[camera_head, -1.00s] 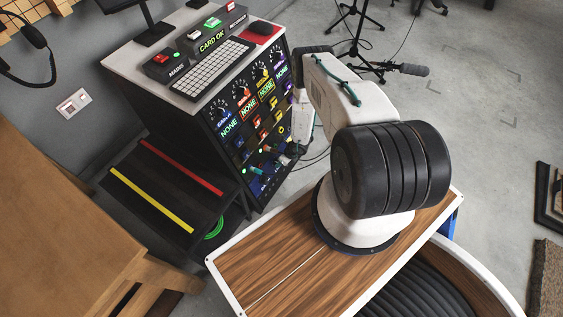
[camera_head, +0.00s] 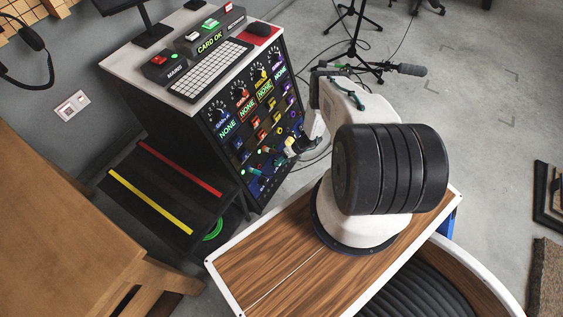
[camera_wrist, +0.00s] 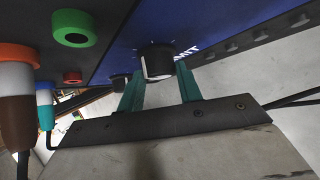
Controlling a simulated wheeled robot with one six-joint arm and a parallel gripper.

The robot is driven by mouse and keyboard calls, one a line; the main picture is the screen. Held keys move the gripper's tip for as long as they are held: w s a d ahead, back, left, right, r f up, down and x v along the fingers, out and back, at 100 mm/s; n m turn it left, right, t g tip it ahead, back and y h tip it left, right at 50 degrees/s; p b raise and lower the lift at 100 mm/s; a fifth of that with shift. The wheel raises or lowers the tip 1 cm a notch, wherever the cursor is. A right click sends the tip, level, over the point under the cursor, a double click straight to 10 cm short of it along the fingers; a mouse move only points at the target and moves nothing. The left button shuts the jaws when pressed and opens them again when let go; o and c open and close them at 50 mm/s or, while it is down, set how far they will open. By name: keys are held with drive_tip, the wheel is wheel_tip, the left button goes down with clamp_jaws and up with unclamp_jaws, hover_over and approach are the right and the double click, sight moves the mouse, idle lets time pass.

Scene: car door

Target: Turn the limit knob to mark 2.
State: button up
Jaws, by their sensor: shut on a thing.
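In the wrist view, the limit knob (camera_wrist: 157,62) is a short, dark cylinder with a pale face. It sits on a blue panel (camera_wrist: 215,20) beside white lettering that is partly covered. My gripper (camera_wrist: 160,76) has its two teal fingers on either side of the knob and is shut on it. The marks around the knob are too unclear to tell where it points. In the head view, my gripper (camera_head: 290,150) is at the lower right of the rack's front panel, and the knob is hidden there.
In the wrist view, orange (camera_wrist: 17,85) and blue (camera_wrist: 45,100) plugs with cables stand out at the left, near green (camera_wrist: 75,28) and red (camera_wrist: 72,77) ring sockets. In the head view, a striped black step (camera_head: 165,185) stands left of the rack (camera_head: 150,110). Open floor lies right.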

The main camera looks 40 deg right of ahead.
idle(0.6)
drive_tip(key=o, duration=1)
drive_tip(key=v, duration=0.7)
drive_tip(key=shift+d+r, duration=0.25)
drive_tip(key=shift+d, duration=0.15)
